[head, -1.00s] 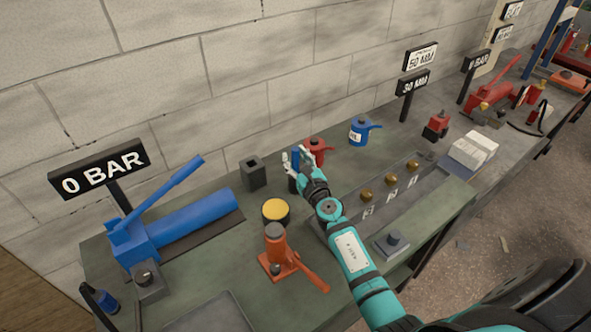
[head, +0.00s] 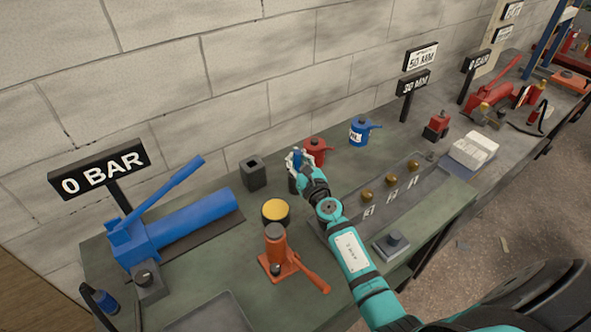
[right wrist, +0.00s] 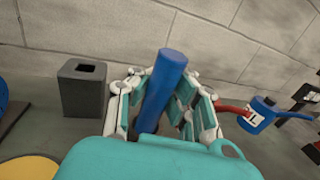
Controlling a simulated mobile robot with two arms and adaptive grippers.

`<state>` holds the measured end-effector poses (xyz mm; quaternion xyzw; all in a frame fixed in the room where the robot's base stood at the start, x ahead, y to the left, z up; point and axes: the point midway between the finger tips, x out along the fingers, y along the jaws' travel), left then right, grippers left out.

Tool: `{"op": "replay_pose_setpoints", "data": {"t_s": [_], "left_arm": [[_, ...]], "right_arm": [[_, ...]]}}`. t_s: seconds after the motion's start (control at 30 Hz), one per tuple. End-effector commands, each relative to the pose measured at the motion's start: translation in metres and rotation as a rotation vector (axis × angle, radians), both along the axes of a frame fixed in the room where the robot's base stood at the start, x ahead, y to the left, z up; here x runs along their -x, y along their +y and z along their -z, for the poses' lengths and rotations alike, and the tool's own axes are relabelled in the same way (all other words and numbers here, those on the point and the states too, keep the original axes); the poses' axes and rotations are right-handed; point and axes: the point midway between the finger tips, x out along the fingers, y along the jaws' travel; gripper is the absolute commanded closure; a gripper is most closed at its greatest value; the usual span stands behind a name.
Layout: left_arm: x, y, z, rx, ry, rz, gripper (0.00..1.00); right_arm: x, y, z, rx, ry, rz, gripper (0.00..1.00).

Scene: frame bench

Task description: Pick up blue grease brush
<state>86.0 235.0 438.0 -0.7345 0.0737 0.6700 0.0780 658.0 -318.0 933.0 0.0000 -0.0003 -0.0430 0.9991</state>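The blue grease brush (head: 296,157) stands upright near the back of the bench, its blue handle on top and a dark lower part. My right gripper (head: 300,160) is around it, with its fingers closed in on the handle. In the right wrist view the blue handle (right wrist: 163,85) rises between the white and teal fingers (right wrist: 160,100), leaning slightly right in the picture. Its lower end is hidden by the gripper. My left gripper is not in view.
A dark square holder (head: 253,173) stands left of the gripper. A red oil can (head: 317,150) and a blue one (head: 359,132) stand to its right. A yellow-topped tin (head: 275,212), an orange jack (head: 275,252) and a grey tray (head: 330,232) are in front.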

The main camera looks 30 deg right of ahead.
Motion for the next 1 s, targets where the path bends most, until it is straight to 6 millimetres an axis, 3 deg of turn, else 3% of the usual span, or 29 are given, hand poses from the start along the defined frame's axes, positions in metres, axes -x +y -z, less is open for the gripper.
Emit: {"op": "replay_pose_setpoints", "data": {"t_s": [0.27, 0.47, 1.0], "left_arm": [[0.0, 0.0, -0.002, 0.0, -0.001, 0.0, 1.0], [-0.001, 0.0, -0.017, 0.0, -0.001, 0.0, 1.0], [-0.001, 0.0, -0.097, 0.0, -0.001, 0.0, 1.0]], "right_arm": [[0.001, 0.0, -0.001, 0.0, 0.003, -0.001, 1.0], [0.0, 0.0, -0.017, 0.0, 0.001, -0.001, 1.0], [0.0, 0.0, -0.102, -0.001, 0.0, 0.0, 1.0]]}}
